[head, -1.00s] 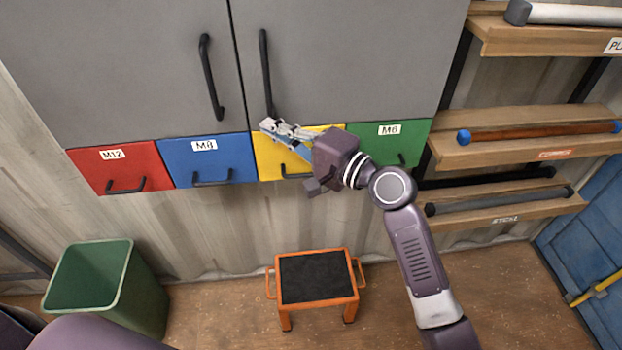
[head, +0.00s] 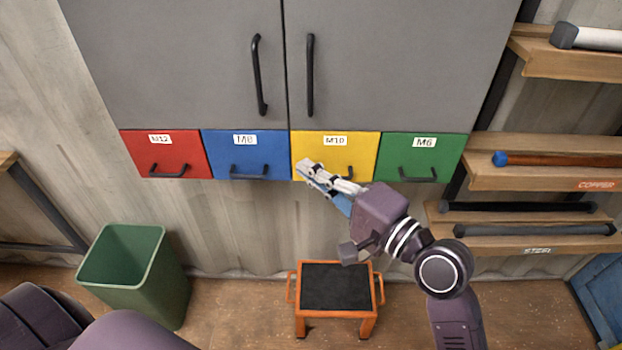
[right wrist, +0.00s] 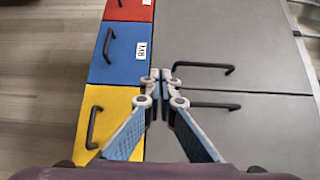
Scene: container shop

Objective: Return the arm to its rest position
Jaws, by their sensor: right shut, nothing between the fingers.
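My right gripper (head: 303,171) is in front of the yellow M10 drawer (head: 310,146) in the head view, covering part of its lower edge and handle. In the right wrist view its fingertips (right wrist: 160,74) meet, shut with nothing between them. Its arm comes in from the lower right. My left gripper is not in view; only purple parts of my body show at the lower left.
Grey cabinet doors (head: 400,70) with black handles are closed above the red (head: 190,146), blue (head: 268,142) and green (head: 400,146) drawers. A green bin (head: 160,270), an orange step stool (head: 340,320) and right-hand shelves (head: 500,180) stand around. Floor shows between bin and stool.

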